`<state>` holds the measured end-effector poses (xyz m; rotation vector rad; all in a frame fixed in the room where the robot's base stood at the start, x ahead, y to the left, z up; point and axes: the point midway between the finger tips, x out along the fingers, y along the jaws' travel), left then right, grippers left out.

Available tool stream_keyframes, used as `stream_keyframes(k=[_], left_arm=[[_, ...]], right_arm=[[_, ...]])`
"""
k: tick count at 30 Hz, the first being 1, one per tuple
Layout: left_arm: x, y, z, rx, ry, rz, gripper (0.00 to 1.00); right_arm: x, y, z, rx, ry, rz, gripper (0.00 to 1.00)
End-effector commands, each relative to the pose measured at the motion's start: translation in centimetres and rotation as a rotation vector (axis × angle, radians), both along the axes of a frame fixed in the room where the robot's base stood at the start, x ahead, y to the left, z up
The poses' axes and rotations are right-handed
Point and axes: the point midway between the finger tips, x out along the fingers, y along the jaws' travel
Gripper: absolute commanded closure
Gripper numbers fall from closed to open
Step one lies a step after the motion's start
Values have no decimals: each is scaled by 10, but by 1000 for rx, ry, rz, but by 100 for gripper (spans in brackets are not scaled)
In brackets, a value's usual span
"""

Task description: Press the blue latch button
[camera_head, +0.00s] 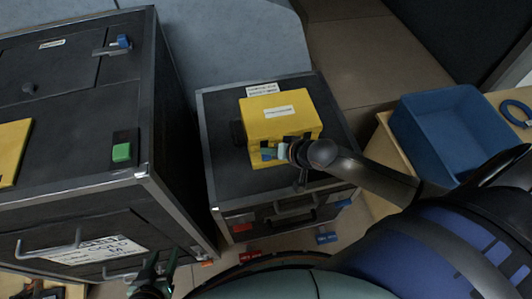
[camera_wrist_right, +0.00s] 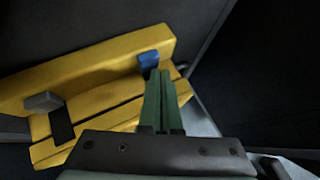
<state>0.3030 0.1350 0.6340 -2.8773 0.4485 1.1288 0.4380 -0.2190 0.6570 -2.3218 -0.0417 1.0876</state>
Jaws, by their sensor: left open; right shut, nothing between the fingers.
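The blue latch button (camera_wrist_right: 149,59) is a small block on a yellow box (camera_wrist_right: 90,75) in the right wrist view. In the head view the yellow box (camera_head: 281,117) sits on a black cabinet (camera_head: 228,188). My right gripper (camera_wrist_right: 158,73) is shut and empty, its green fingertips right by the button and partly overlapping it; I cannot tell whether they touch. In the head view the right gripper (camera_head: 273,152) is at the box's front face and hides part of it. My left gripper (camera_head: 154,272) is open, low at the bottom left, partly cut off.
A larger black case (camera_head: 70,200) with a green button (camera_head: 121,152), a blue-tipped latch (camera_head: 123,41) and metal handles stands at left. A blue bin (camera_head: 445,125) is at right on a wooden surface. A grey handle block (camera_wrist_right: 43,102) sticks out from the yellow box.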

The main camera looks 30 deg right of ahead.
Motion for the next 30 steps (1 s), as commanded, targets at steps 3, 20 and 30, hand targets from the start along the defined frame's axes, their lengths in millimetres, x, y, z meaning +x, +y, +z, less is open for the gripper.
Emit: stream_keyframes(k=[3,20,30], left_arm=[[0,0,0,0,0,0,50],[0,0,-2,0,0,0,50],[0,0,-3,-1,0,1,50]], right_arm=[[0,0,0,0,0,0,100],[0,0,-6,1,0,1,100],[0,0,-11,1,1,0,100]])
